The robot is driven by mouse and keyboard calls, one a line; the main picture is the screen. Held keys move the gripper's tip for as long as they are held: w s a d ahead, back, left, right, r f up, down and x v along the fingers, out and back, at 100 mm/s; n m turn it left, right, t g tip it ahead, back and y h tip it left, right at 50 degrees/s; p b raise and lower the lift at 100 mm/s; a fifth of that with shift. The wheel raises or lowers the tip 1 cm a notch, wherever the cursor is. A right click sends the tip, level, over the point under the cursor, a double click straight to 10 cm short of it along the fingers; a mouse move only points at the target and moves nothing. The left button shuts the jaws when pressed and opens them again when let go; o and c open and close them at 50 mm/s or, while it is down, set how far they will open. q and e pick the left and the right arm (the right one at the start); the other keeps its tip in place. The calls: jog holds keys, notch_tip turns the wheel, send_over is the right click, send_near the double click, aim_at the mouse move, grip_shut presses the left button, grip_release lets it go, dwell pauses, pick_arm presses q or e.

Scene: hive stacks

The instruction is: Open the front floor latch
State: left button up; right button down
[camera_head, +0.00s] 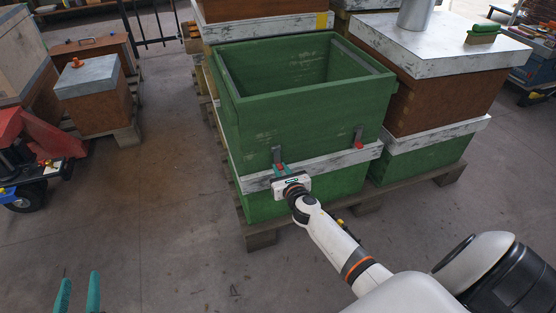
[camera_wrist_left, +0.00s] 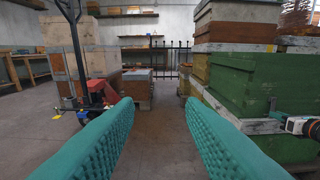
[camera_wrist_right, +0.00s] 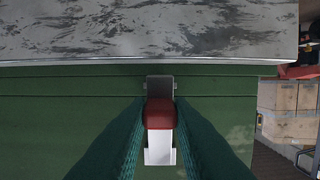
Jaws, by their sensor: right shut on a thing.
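A green hive box (camera_head: 310,110) stands on a white-painted, worn band (camera_head: 325,164) above a lower green part. Two grey latches with red tabs cross this joint on the near face. The left-hand latch (camera_head: 277,154) is at my right gripper (camera_head: 282,169); the right-hand latch (camera_head: 358,137) is free. In the right wrist view, the held latch (camera_wrist_right: 160,115) shows a grey plate, a red tab and a white end between the teal fingers, which are shut on it. My left gripper (camera_head: 78,293) is open and empty, off to the left; its fingers stand apart in the left wrist view (camera_wrist_left: 160,130).
The hive stands on a wooden pallet (camera_head: 262,235). A brown hive with a white lid (camera_head: 440,45) stands close on its right. A red pallet truck (camera_head: 45,140) and a small brown box (camera_head: 98,100) are at the left. The floor between is clear.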

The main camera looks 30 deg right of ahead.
jog(key=shift+r+p, duration=0.2)
jog(key=shift+p, duration=0.15)
pick_arm(q)
jog(key=shift+s+a+f+g+y+p, duration=0.15)
jog(key=shift+s+a+f+g, duration=0.15)
jog(key=shift+f+g, duration=0.45)
jog(key=shift+s+a+f+g+y+p, duration=0.15)
jog(key=shift+s+f+g, duration=0.3)
jog(key=shift+f, duration=0.5)
jog(key=shift+s+a+f+g+y, duration=0.2)
jog(key=shift+s+a+f+g, duration=0.1)
jog(key=shift+f+g, duration=0.5)
pick_arm(e)
jog(key=shift+f, duration=0.1)
pick_arm(q)
jog(key=shift+f, duration=0.1)
